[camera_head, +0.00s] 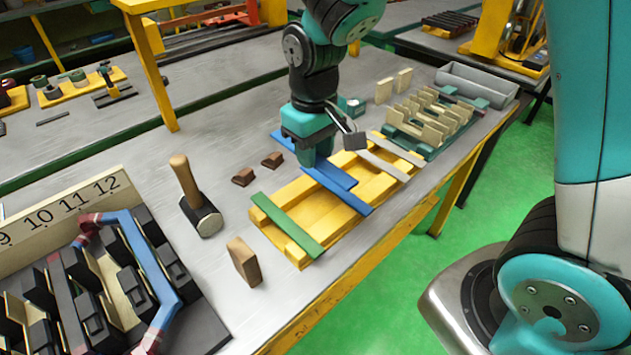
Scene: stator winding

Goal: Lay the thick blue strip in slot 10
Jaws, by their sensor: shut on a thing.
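My gripper (313,160) points down over the yellow rack (330,224) and is shut on a blue strip (338,176), whose ends show on both sides of the fingers. A second blue strip (345,199) lies close beside it, across the rack. I cannot tell from this view which is thicker, or whether the held strip is clear of the rack. The stator block (115,185) is at the lower left, with labels 9 to 12. The label for slot 10 (40,218) is on its back board; the slot itself is partly hidden by dark blocks and bars.
A blue and red coil (150,265) lies on the stator block. A hammer (195,197), wooden block (244,262) and two brown pieces (272,160) stand between block and rack. A green strip (288,225) and pale strips (384,164) lie on the rack. A wooden-slatted holder (430,122) is behind.

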